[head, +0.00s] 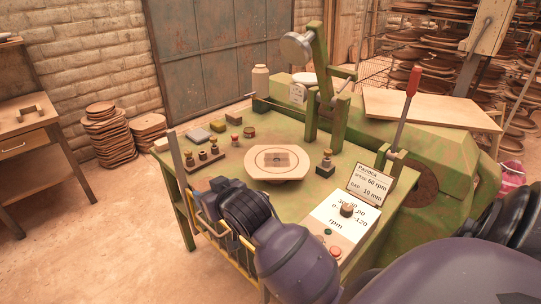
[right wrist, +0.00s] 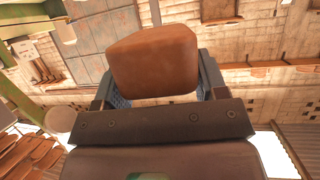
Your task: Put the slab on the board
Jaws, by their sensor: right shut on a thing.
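A brown block-shaped slab (right wrist: 155,62) shows in the right wrist view, held between the two fingers of my right gripper (right wrist: 155,80). In the head view my right arm reaches in from the lower right over the table's front edge; its fingers and the slab cannot be made out there. A pale round board (head: 263,173) with a grey-brown square patch lies mid-table, beyond and right of my right wrist. A pale rectangular board (head: 430,108) rests on the green machine at the right; I cannot tell which is the task's board. My left gripper is not in view.
The green table (head: 300,198) carries small knobs and blocks at its left and a framed sign (head: 370,184) at its right. A green lever press (head: 312,95) stands behind the round board. A red-handled lever (head: 405,105) rises at the right. Stacked discs (head: 108,137) stand on the floor.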

